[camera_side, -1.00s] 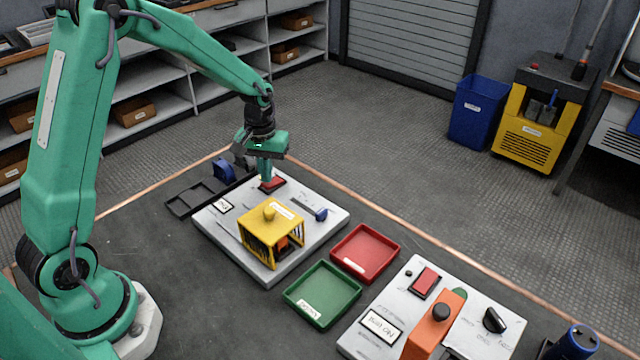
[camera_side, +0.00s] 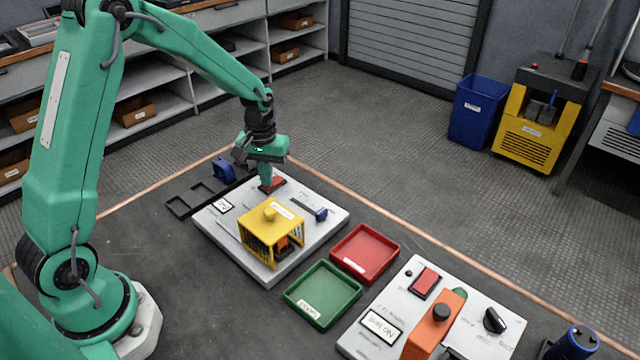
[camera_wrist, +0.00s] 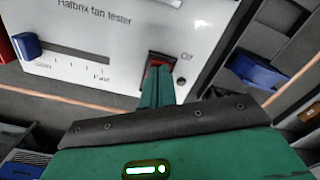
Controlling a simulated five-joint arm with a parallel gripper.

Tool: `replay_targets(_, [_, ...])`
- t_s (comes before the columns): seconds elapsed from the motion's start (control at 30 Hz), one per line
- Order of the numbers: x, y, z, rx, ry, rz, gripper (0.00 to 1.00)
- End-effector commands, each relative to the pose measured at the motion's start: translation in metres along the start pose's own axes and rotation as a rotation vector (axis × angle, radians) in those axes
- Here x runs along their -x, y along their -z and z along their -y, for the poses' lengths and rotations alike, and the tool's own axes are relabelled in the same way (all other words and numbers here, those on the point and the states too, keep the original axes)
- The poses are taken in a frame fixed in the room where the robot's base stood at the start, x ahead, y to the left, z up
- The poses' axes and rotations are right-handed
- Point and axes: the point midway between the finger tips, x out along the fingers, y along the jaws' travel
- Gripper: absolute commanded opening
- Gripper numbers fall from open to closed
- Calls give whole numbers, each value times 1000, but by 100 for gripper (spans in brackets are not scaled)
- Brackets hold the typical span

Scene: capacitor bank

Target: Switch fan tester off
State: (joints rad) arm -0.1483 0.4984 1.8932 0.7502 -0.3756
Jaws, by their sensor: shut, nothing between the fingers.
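The fan tester (camera_side: 225,237) is a pale panel with a yellow cage (camera_side: 262,222) on it. The wrist view shows its lettering "Halbrix fan tester" (camera_wrist: 94,12). Its red rocker switch (camera_side: 277,182) is at the panel's far edge, and it also shows in the wrist view (camera_wrist: 163,60), partly hidden by my fingers. My gripper (camera_side: 265,186) is shut and empty, pointing down, its tips at the switch and seemingly touching it. A blue slider knob (camera_side: 321,214) is on the panel's right side. I cannot tell the rocker's position.
A red tray (camera_side: 396,252) and green tray (camera_side: 290,296) lie right of the tester. A second panel (camera_side: 350,344) with a red switch (camera_side: 425,281), orange part (camera_side: 440,317) and black knob (camera_side: 494,320) stands at front right. A black rack (camera_side: 178,207) with a blue part (camera_side: 223,170) lies left.

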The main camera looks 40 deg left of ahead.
Motion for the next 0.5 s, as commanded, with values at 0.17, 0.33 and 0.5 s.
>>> replay_targets(0.17, [-2,0,0,0,0,0,0])
replay_targets(0.33, [-3,0,0,0,0,-1,0])
replay_targets(0.5, [1,0,0,0,-1,-1,0])
